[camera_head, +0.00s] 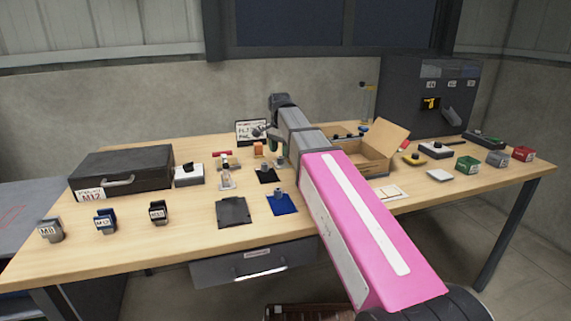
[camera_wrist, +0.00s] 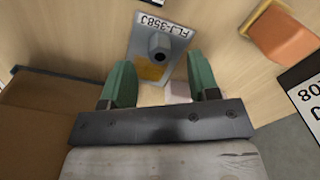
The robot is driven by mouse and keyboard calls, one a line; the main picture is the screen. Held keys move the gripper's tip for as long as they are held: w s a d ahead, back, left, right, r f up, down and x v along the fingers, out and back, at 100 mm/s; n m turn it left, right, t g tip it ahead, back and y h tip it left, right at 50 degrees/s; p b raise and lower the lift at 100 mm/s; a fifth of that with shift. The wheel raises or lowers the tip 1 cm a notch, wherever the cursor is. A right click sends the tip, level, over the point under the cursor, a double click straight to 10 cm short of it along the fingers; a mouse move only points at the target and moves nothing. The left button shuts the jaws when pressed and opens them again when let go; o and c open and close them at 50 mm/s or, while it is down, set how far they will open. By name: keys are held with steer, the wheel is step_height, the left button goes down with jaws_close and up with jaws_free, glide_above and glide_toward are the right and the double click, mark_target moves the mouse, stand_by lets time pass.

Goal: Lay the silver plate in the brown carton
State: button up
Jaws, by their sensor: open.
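The silver plate (camera_wrist: 157,48) lies flat on the wooden table in the wrist view, with a white printed label, a dark knob and a yellow patch. My gripper (camera_wrist: 161,80) is open, its two green fingers apart and near the plate's lower end, with nothing held between them. In the head view my gripper (camera_head: 273,138) is low over the back of the table, and I cannot make out the plate there. The brown carton (camera_head: 372,162) stands open to the right of my arm, one flap raised. It also shows at the left of the wrist view (camera_wrist: 40,118).
An orange block (camera_wrist: 283,36) and a black-edged sign (camera_wrist: 306,88) are near the plate. A black case (camera_head: 120,170), a black square plate (camera_head: 233,211) and a blue one (camera_head: 281,204) lie left of my arm. Several small boxes stand right of the carton.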

mark_target(280, 157)
steer(key=shift+f, duration=2)
jaws_close()
steer(key=shift+r, duration=0.15)
